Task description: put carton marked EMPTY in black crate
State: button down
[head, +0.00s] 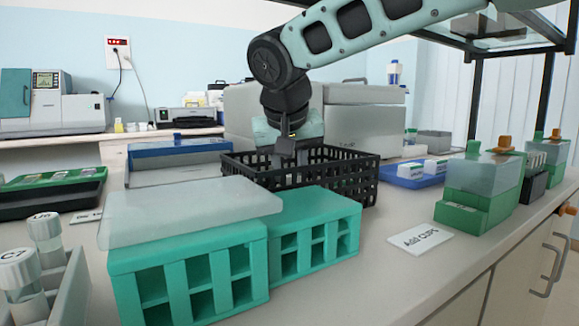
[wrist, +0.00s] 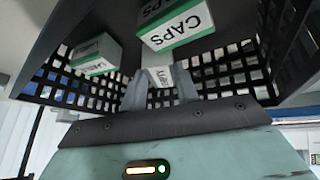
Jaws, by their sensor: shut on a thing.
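The black crate (head: 330,178) stands in the middle of the bench, with openwork walls. My gripper (head: 287,152) points down into it from above; its fingertips are partly hidden by the crate in the head view. In the wrist view my gripper (wrist: 160,90) has a small white carton (wrist: 158,74) between its fingers, inside the crate's outline. Its print is too small to read, so I cannot tell whether it says EMPTY. A white and green carton marked CAPS (wrist: 176,28) and another white and green carton (wrist: 95,55) also show within the crate's outline.
Teal racks (head: 190,270) with a translucent lid stand in front of the crate. A blue tray (head: 412,176) with white cartons is to the right, near green boxes (head: 475,195) and a label card (head: 420,238). A blue-edged box (head: 178,150) is on the left.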

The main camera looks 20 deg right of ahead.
jog(key=shift+f+b, duration=0.4)
jog(key=shift+f, duration=0.2)
jog(key=c, duration=1)
grip_release()
jog(key=shift+o, duration=0.2)
